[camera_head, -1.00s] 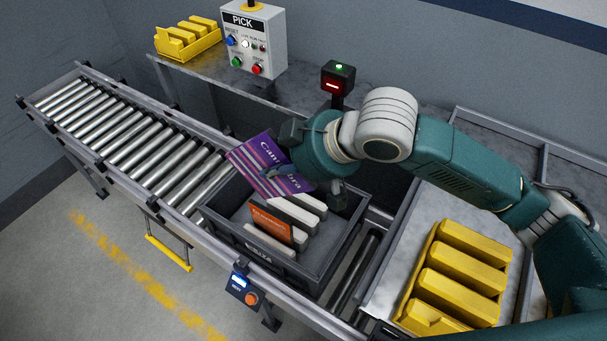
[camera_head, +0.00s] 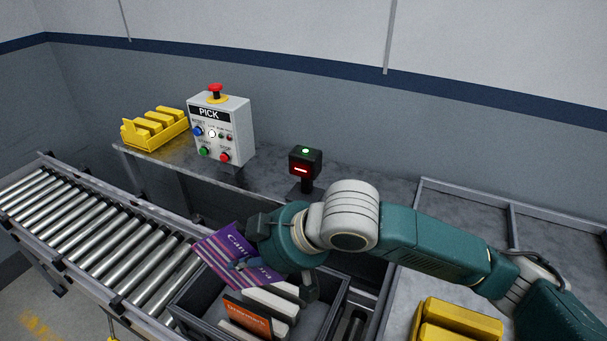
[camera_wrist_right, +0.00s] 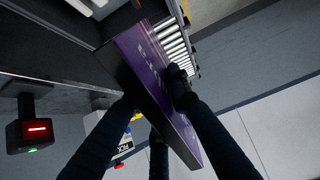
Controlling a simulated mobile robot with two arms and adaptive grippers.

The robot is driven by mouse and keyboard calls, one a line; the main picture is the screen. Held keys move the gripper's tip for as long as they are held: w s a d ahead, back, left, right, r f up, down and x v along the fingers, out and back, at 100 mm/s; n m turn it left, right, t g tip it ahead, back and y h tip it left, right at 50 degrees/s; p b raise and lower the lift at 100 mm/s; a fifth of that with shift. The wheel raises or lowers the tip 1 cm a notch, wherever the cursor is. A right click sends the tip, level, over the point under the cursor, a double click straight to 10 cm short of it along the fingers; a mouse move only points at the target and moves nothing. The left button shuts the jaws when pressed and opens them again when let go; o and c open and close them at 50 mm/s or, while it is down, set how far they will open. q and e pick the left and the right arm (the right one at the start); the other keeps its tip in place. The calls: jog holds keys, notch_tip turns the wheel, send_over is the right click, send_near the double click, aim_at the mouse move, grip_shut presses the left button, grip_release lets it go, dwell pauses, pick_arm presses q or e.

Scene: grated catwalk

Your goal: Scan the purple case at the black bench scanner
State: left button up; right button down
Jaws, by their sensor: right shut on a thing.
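The purple case (camera_head: 232,259) has stripes and white lettering. It is tilted above the dark tote (camera_head: 183,307) on the conveyor. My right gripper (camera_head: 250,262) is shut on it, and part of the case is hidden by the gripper. In the right wrist view the purple case (camera_wrist_right: 150,80) lies between the dark fingers of my right gripper (camera_wrist_right: 155,95). The black bench scanner (camera_head: 305,163) stands on the bench behind the gripper, with a red lit window and a green light on top. It also shows in the right wrist view (camera_wrist_right: 36,128), apart from the case. My left gripper is out of view.
The tote holds an orange case (camera_head: 247,318) and several pale ones. A PICK control box (camera_head: 221,130) and a yellow bin (camera_head: 154,129) stand on the bench (camera_head: 262,184), left of the scanner. Yellow bins (camera_head: 456,322) lie at lower right. The roller conveyor (camera_head: 95,235) is clear at left.

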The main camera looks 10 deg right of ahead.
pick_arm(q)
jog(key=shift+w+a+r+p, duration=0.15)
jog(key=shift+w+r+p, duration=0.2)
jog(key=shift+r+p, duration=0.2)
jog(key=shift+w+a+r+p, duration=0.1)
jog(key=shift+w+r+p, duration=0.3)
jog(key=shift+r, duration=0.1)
pick_arm(e)
jog(key=s+a, duration=0.2)
jog(key=s, duration=0.1)
jog(key=s+a, duration=0.1)
jog(key=shift+s+a, duration=0.25)
jog(key=shift+s, duration=0.15)
